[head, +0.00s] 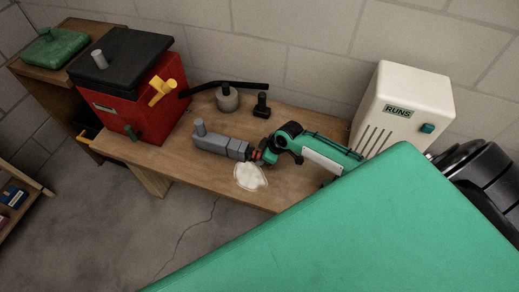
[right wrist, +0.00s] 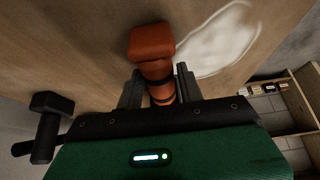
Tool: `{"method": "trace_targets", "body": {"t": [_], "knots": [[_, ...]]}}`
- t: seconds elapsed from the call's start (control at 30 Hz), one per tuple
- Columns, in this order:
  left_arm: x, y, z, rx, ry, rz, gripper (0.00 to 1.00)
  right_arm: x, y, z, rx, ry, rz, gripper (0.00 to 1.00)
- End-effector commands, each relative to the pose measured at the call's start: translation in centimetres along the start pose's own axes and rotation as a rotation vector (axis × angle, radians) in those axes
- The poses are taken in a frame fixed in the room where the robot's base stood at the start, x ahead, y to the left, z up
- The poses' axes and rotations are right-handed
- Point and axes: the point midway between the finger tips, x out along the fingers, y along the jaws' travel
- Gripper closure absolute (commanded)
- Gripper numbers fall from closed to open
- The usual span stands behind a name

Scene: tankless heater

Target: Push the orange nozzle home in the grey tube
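The grey tube (head: 222,146) is a blocky fitting with an upright stub, lying on the wooden bench. My right gripper (head: 257,155) comes in from the right, at the tube's right end. The orange nozzle (right wrist: 152,42) stands between its two dark fingers (right wrist: 160,88) in the right wrist view, and they appear closed on it. In the head view only a little orange shows between the tube and the gripper; whether they touch or how deep the nozzle sits is unclear. I cannot make out the tube in the right wrist view. My left gripper is not in view.
A white puddle (head: 250,177) lies in front of the gripper. Behind stand a round grey pot (head: 228,100) and a black fitting (head: 262,106). A red toolbox (head: 150,115) is at left, a white heater unit (head: 425,95) at right.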

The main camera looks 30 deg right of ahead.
Motion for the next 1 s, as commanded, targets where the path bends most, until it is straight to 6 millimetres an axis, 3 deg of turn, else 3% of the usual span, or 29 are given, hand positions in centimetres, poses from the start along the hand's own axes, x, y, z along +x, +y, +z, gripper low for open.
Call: {"method": "trace_targets", "body": {"t": [0.03,0.17,0.2,1.0], "knots": [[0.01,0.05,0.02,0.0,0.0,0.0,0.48,-0.01,0.01,0.01,0.0,0.0,0.0,0.73],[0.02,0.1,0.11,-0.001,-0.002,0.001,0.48,-0.01,0.01,0.02,0.0,0.0,0.0,0.98],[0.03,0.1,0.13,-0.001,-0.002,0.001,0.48,-0.01,0.02,0.02,0.0,0.0,0.0,1.0],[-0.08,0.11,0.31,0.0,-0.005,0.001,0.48,0.31,0.05,-0.7,0.001,0.001,0.001,1.0]]}}
